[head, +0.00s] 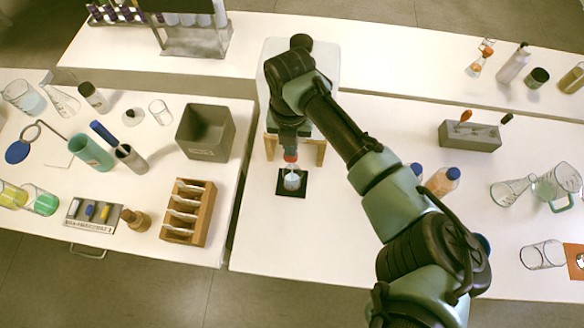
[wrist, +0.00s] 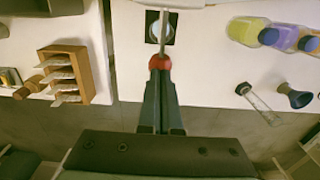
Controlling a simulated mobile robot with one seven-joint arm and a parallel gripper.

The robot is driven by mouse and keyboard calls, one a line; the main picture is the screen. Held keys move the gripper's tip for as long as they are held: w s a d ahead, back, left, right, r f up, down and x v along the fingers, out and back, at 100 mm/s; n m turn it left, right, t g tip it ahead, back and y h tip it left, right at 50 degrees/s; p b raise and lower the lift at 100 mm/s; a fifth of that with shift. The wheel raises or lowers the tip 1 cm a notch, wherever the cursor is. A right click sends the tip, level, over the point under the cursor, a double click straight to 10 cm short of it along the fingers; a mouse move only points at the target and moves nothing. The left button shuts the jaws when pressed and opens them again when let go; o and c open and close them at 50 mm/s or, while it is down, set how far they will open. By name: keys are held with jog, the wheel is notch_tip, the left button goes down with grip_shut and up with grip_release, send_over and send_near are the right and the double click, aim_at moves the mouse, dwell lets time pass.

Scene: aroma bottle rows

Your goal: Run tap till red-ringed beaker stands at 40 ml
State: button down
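A small beaker (head: 292,181) stands on a black mat (head: 283,192) below a wooden stand (head: 271,148), with pale liquid inside. I cannot make out its red ring or read its level. In the wrist view the beaker (wrist: 160,29) is partly hidden by a grey tap lever (wrist: 164,28). The lever ends in a red knob (wrist: 159,62), which shows just above the beaker in the head view (head: 290,158). My gripper (wrist: 160,72) points down with its fingers close together at the knob, and appears shut on it.
Bottles with blue caps (head: 443,180) stand right of the tap, partly behind my arm. A grey bin (head: 205,131) and a wooden rack (head: 188,211) stand on the left table. The bench in front of the mat is clear.

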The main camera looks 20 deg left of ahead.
jog(key=shift+r, duration=0.4)
notch_tip(320, 180, up, 7)
jog(key=p, duration=0.6)
jog(key=shift+r, duration=0.15)
